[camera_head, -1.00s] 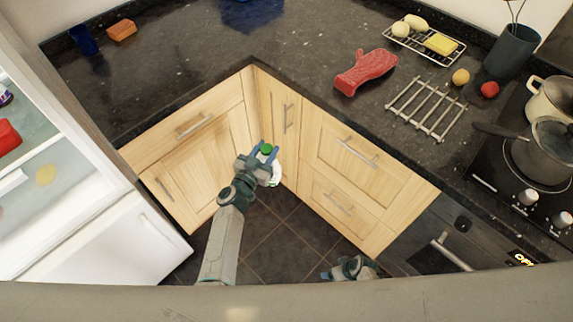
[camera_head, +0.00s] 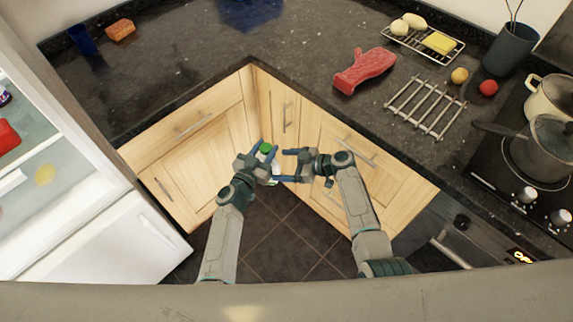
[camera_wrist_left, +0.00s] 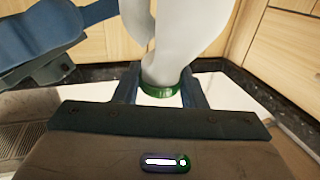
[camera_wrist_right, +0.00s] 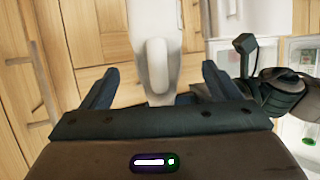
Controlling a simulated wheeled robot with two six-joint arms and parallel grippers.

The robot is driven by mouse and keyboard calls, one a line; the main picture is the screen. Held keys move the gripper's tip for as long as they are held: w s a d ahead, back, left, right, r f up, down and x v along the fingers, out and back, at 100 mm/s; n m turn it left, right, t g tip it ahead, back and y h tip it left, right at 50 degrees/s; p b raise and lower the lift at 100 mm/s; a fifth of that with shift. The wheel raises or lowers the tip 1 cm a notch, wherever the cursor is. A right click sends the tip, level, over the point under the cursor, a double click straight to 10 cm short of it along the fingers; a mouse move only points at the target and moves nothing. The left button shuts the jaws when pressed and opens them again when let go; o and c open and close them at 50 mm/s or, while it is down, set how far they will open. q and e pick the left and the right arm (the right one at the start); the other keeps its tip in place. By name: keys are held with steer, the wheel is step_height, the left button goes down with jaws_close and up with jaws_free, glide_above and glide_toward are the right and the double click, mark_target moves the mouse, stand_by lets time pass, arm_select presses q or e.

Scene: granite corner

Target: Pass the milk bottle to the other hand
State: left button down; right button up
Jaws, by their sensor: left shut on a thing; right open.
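The milk bottle (camera_head: 266,148) is white with a green cap. My left gripper (camera_head: 270,154) is shut on it near the cap and holds it in the air before the corner cabinets. In the left wrist view the white body (camera_wrist_left: 185,35) reaches away beyond the fingers. My right gripper (camera_head: 285,166) is open just right of the bottle, its fingers pointing at it. In the right wrist view the bottle's body and handle (camera_wrist_right: 157,60) lie ahead, in line with the gap between the open fingers; I cannot tell whether they touch.
The dark granite counter (camera_head: 200,75) lies beyond, above wooden cabinets (camera_head: 195,165). A red oven mitt (camera_head: 364,71) and a metal rack (camera_head: 424,107) lie on it. An open fridge (camera_head: 70,150) stands left, a hob with a pot (camera_head: 545,150) right. Tiled floor (camera_head: 285,240) is free below.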

arm_select(q)
steer(key=shift+r, duration=0.1)
arm_select(e)
steer(key=shift+x, duration=3.55)
steer(key=shift+c, duration=0.2)
steer(key=c, duration=1.4)
arm_select(q)
steer(key=c, duration=0.8)
jaws_free()
